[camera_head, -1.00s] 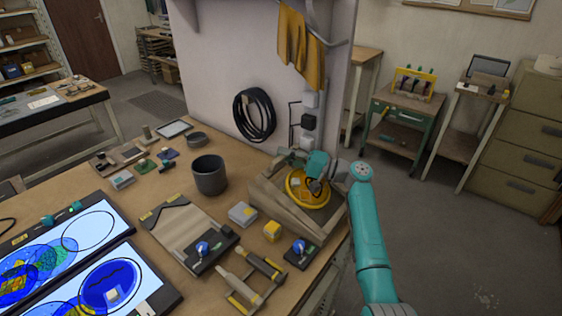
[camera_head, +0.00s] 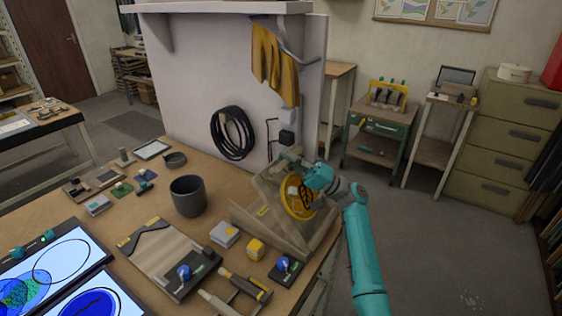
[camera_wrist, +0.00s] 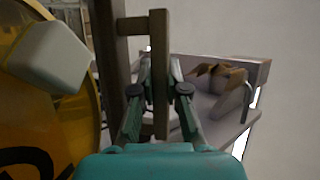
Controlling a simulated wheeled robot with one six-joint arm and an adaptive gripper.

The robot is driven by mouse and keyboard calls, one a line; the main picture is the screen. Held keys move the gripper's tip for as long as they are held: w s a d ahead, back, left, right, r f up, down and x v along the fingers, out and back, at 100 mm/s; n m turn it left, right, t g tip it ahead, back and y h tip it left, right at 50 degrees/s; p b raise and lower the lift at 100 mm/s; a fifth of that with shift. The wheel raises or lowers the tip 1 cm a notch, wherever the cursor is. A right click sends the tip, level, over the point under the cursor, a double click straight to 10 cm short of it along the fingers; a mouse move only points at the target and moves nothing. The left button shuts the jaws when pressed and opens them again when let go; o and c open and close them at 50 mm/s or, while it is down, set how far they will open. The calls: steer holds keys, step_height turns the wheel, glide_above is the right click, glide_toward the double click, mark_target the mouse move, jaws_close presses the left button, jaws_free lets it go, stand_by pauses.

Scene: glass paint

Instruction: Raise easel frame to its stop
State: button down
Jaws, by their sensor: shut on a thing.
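The wooden easel stands at the right end of the bench, with its base (camera_head: 245,222) on the top. Its frame, bearing a round yellow glass piece (camera_head: 289,203), is tilted up steeply from the base. In the wrist view the yellow glass (camera_wrist: 75,110) fills the left side, with a pale block on its face. My gripper (camera_wrist: 161,88) is shut on an upright wooden bar (camera_wrist: 159,35) of the easel frame. In the head view my teal hand and arm hide part of the frame's right side. Whether the frame touches a stop cannot be seen.
A grey pot (camera_head: 187,196), a grey box (camera_head: 225,235), a yellow block (camera_head: 255,248) and blue-knobbed tools stand left and in front of the easel. A panel wall (camera_head: 190,90) with a coiled black hose (camera_head: 232,135) rises behind. Floor right of the bench is clear.

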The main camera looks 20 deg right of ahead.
steer(key=shift+s+d+r, duration=0.25)
steer(key=shift+s+d, duration=0.1)
steer(key=shift+s, duration=0.15)
steer(key=shift+s+d+r, duration=0.25)
steer(key=shift+s+d, duration=0.1)
steer(key=shift+s, duration=0.1)
steer(key=c, duration=1.2)
jaws_free()
steer(key=shift+s+d+r, duration=0.1)
steer(key=shift+d, duration=0.05)
steer(key=v, duration=1.2)
